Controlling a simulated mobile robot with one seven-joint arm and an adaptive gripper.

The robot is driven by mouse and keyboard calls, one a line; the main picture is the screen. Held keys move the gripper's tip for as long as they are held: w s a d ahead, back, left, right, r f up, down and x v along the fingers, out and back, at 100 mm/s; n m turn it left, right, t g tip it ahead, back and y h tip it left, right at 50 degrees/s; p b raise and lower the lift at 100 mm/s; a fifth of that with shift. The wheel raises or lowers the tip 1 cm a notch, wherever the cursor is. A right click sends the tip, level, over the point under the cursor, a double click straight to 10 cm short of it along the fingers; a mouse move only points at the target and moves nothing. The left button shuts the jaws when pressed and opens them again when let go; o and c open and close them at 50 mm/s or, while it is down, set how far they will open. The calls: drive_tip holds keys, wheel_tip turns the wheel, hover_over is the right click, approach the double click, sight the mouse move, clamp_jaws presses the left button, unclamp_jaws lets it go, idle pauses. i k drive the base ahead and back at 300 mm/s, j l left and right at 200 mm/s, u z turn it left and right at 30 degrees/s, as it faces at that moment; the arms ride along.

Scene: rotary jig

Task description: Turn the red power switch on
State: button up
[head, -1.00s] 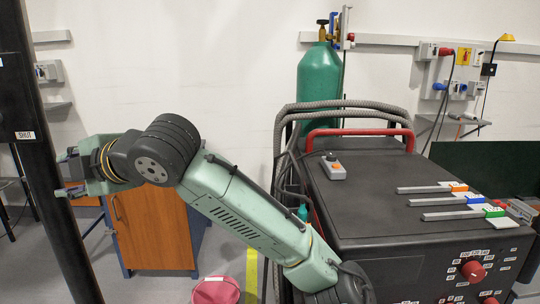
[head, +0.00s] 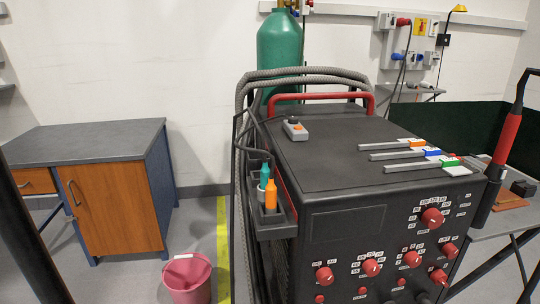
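The black machine (head: 335,180) stands right of centre, its front panel facing me. Several red rotary knobs sit on that panel among small white labels. The largest-looking knob (head: 432,217) is at the upper right. Others include a lower left knob (head: 324,276) and a knob beside it (head: 371,267). Small red buttons (head: 401,281) lie lower down. I cannot tell which red control is the power switch, nor whether it is on. The panel's lower edge is cut off by the frame. My gripper and arm are out of view.
A grey-orange control box (head: 295,130) lies on the machine's top. A side tray (head: 270,228) holds bottles. A pink bucket (head: 187,278) stands on the floor. A wooden cabinet (head: 105,205) is left. A red-and-black handle (head: 507,140) rises at the right. Floor shows between bucket and machine.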

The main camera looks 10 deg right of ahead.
sight(438, 276)
drive_tip(key=z, duration=1.35)
drive_tip(key=l+z, duration=0.3)
drive_tip(key=l, duration=0.15)
